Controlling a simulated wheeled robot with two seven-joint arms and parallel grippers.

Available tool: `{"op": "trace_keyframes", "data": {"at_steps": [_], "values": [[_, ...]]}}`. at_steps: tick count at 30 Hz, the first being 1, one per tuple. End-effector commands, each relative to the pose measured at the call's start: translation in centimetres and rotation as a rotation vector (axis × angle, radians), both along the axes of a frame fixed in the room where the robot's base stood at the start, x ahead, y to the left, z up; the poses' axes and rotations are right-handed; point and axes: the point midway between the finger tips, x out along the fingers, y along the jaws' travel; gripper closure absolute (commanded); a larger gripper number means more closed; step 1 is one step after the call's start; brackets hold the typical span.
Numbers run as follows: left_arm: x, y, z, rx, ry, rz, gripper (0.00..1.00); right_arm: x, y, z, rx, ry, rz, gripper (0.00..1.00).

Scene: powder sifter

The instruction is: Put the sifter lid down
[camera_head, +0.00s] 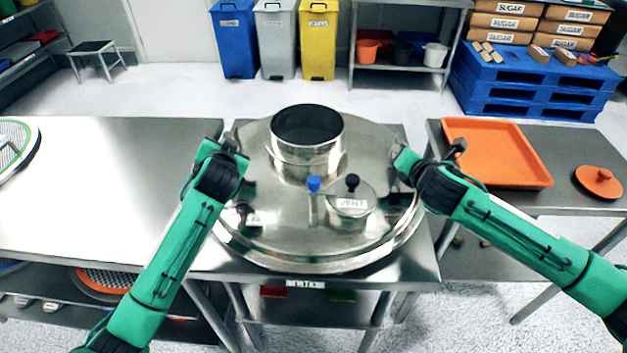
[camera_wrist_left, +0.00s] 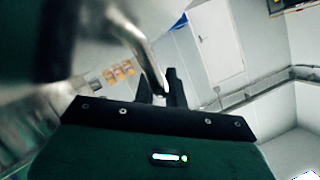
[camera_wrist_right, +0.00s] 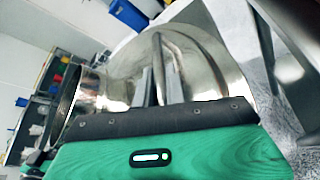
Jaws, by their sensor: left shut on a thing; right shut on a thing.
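The sifter lid (camera_head: 270,215) is a large round shiny metal cover with a wide open collar (camera_head: 307,140), a blue knob and a small vent cap. In the head view it lies level over the middle table, above the label on its front edge. My left gripper (camera_head: 238,165) is at the lid's left side, shut on a handle that shows as a metal bar in the left wrist view (camera_wrist_left: 148,60). My right gripper (camera_head: 402,165) is at the right side, shut on the other handle, a bar in the right wrist view (camera_wrist_right: 158,65). Whether the lid's underside touches the table is hidden.
The middle steel table (camera_head: 425,245) has little bare top around the lid. The left table (camera_head: 110,170) is mostly clear, with a round screen (camera_head: 14,145) at its far left. The right table holds an orange tray (camera_head: 497,150) and an orange lid (camera_head: 599,181).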

Motion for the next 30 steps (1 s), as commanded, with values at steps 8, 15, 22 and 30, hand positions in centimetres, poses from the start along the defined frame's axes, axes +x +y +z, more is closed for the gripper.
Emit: {"op": "trace_keyframes", "data": {"at_steps": [8,15,22,30], "values": [[0.1,0.0,-0.6,-0.001,-0.009,0.0,1.0,0.1,0.0,-0.5,0.002,-0.01,0.001,1.0],[0.0,0.0,-1.8,-0.001,0.0,0.0,0.74,0.0,-0.1,-1.8,-0.001,-0.001,-0.001,0.74],[0.0,0.0,-1.8,-0.001,0.0,0.0,0.66,0.0,0.0,-1.8,0.0,-0.001,-0.001,0.66],[0.0,0.0,-1.8,-0.001,0.0,0.0,0.66,0.0,0.0,-1.8,0.0,-0.001,-0.001,0.66]]}}
